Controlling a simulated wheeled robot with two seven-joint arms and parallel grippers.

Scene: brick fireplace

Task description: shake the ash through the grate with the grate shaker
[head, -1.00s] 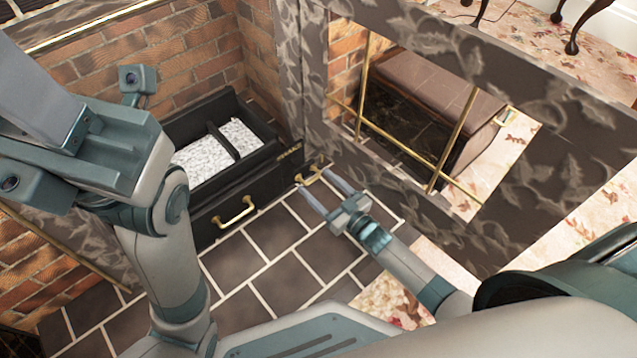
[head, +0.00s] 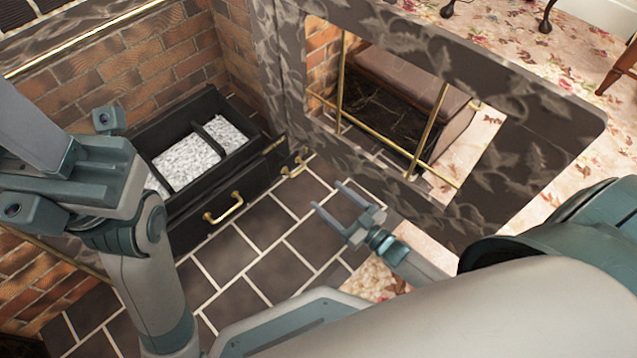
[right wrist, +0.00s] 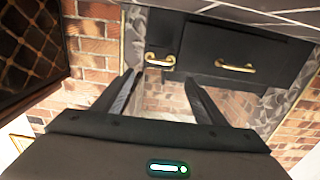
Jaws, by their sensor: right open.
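The black fire box (head: 190,108) stands in the brick fireplace with pale ash (head: 188,162) between its dark bars. A small brass handle (head: 293,168), which looks like the grate shaker, sits at the right end of its front. It also shows in the right wrist view (right wrist: 160,63), ahead of the gap between the fingers. My right gripper (head: 327,196) is open and empty, a short way in front of this handle and apart from it. In the right wrist view the open fingers (right wrist: 160,80) point toward it. My left arm is at the left; its gripper is not visible.
A wider brass handle (head: 223,208) is on the drawer front, left of the small one. The dark patterned surround (head: 400,200) with brass rails (head: 428,130) stands close on the right. The tiled hearth (head: 265,240) in front is clear.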

